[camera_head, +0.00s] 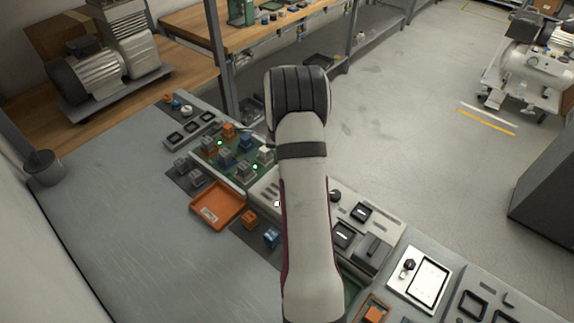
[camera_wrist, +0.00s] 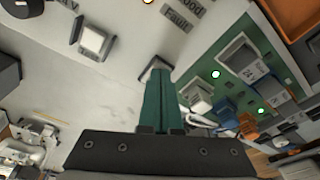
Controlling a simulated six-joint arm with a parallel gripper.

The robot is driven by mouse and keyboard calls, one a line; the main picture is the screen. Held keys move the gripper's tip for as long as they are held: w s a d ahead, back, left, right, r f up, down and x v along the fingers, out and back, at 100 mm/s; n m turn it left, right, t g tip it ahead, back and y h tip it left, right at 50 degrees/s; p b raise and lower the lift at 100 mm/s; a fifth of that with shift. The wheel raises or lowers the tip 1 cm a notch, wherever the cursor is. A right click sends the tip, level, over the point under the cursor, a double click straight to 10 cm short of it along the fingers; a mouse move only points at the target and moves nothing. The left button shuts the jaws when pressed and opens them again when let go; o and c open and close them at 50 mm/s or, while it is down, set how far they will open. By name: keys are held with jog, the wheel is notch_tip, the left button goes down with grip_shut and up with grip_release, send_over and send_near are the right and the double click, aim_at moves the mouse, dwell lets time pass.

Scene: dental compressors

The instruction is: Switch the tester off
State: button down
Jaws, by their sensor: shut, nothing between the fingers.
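In the head view my arm hides the gripper.
A green board (camera_head: 234,157) with coloured blocks and lit green lamps lies beside the tester. An orange tray (camera_head: 218,204) and small blocks lie near it. A panel with a black lever (camera_head: 407,267) stands at right.

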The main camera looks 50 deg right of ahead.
jog(key=shift+f, duration=0.15)
jog(key=shift+r, duration=3.55)
